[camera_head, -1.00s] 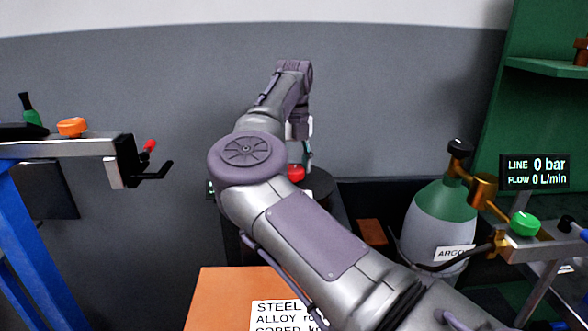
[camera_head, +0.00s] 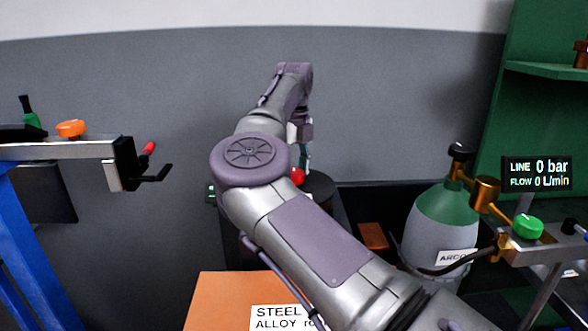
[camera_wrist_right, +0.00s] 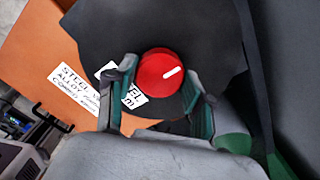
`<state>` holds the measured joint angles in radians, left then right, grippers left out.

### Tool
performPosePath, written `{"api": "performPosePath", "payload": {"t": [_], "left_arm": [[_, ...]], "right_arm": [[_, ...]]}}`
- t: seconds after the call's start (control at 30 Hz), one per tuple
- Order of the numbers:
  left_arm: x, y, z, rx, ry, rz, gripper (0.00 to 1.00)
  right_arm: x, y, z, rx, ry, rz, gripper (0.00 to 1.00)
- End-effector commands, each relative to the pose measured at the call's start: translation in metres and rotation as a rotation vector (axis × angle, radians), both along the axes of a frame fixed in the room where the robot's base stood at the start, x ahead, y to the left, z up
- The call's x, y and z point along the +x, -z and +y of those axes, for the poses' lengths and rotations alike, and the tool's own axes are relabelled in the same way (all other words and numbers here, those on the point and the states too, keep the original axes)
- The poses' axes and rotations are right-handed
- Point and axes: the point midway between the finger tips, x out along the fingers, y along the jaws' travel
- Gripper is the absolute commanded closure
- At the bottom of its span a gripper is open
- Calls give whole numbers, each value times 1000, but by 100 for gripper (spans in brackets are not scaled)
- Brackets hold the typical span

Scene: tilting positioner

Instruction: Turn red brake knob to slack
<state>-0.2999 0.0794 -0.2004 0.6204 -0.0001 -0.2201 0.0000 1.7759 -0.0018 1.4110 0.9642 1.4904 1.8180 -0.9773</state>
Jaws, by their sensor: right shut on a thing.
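The red brake knob (camera_head: 297,176) shows in the head view just right of my right arm's elbow, partly hidden by the arm. In the right wrist view the knob (camera_wrist_right: 160,68) is a round red cap with a white mark pointing to the upper right. My right gripper (camera_wrist_right: 157,92) has one finger on each side of the knob and is shut on it. In the head view my right gripper (camera_head: 304,156) is mostly hidden behind the arm, with a teal finger showing by the knob. My left gripper is not in view.
A dark round plate (camera_head: 320,187) lies around the knob. An orange box (camera_head: 222,298) with a label stands in front. An argon cylinder (camera_head: 440,236) and a green valve knob (camera_head: 527,227) are at right. A metal arm with an orange knob (camera_head: 71,128) is at left.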

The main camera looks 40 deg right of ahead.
Motion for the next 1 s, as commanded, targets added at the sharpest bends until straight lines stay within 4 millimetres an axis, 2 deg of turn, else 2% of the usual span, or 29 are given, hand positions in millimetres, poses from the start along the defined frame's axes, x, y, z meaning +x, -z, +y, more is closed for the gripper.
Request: {"api": "performPosePath", "payload": {"t": [0.1, 0.13, 0.27, 0.53, 0.67, 0.77, 1.0], "left_arm": [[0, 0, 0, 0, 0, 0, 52], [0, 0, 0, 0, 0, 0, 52], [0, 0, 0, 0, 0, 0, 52], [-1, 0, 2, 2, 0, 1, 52], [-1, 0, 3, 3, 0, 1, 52], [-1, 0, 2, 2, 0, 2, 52], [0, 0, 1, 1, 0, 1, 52]], "right_arm": [[0, -1, 0, -1, -3, -2, 82], [1, -1, 0, -2, -3, -2, 42], [0, -1, 0, -1, -2, -1, 22], [0, 0, 0, -1, -1, 0, 22], [0, -6, 0, -1, -1, -1, 22], [0, -20, 0, -2, -1, -3, 22], [0, -74, -1, -2, -3, -4, 22]]}}
